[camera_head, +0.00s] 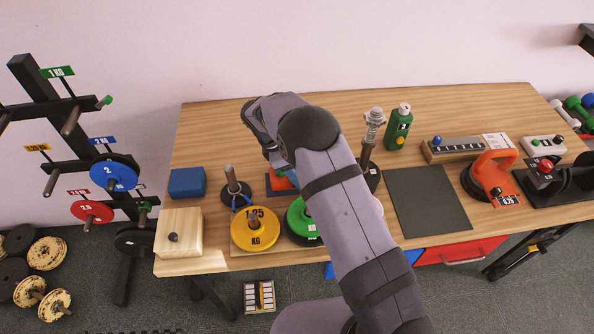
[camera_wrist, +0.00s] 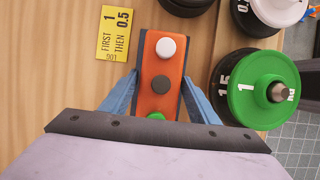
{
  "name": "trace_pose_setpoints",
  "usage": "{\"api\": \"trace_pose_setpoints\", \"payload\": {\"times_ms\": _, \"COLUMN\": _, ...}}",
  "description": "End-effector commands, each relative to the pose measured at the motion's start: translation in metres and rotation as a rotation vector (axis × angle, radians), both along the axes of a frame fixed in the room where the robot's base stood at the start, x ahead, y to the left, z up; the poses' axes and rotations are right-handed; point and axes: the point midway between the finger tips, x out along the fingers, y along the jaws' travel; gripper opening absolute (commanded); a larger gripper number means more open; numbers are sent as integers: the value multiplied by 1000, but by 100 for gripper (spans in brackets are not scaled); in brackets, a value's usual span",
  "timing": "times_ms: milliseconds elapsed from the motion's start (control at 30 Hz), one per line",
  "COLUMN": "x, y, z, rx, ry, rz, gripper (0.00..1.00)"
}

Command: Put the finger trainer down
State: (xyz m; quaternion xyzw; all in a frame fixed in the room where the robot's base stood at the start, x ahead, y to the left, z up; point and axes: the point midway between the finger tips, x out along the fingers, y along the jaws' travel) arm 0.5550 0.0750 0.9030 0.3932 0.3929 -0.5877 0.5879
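The finger trainer, which I take to be the long orange block with white, grey and green buttons (camera_wrist: 162,75), lies between the blue fingers of my gripper (camera_wrist: 160,85) in the wrist view. Both fingertips meet its long sides, so my gripper is shut on it. Its near end and part of the green button are hidden behind my gripper's body. In the head view, the orange block (camera_head: 283,181) shows partly beside my arm, over the table. I cannot tell whether its underside touches the wood. My fingertips are hidden by the arm there.
A yellow card (camera_wrist: 115,34) lies left of the block. A green weight plate (camera_wrist: 262,88) stands close on the right, over black plates. In the head view, a yellow plate (camera_head: 255,240), a blue block (camera_head: 187,183), a wooden box (camera_head: 178,245) and a dark mat (camera_head: 428,200) surround the arm.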

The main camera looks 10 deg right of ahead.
Motion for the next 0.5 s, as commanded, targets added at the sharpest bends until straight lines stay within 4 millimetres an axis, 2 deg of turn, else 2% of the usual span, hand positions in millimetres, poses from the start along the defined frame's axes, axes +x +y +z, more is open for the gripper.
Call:
{"api": "trace_pose_setpoints", "payload": {"times_ms": 333, "x": 0, "y": 0, "z": 1, "rx": 0, "ry": 1, "rz": 0, "gripper": 65}}
{"api": "trace_pose_setpoints", "payload": {"times_ms": 500, "x": 1, "y": 2, "z": 8, "rx": 1, "ry": -2, "rz": 0, "gripper": 65}}
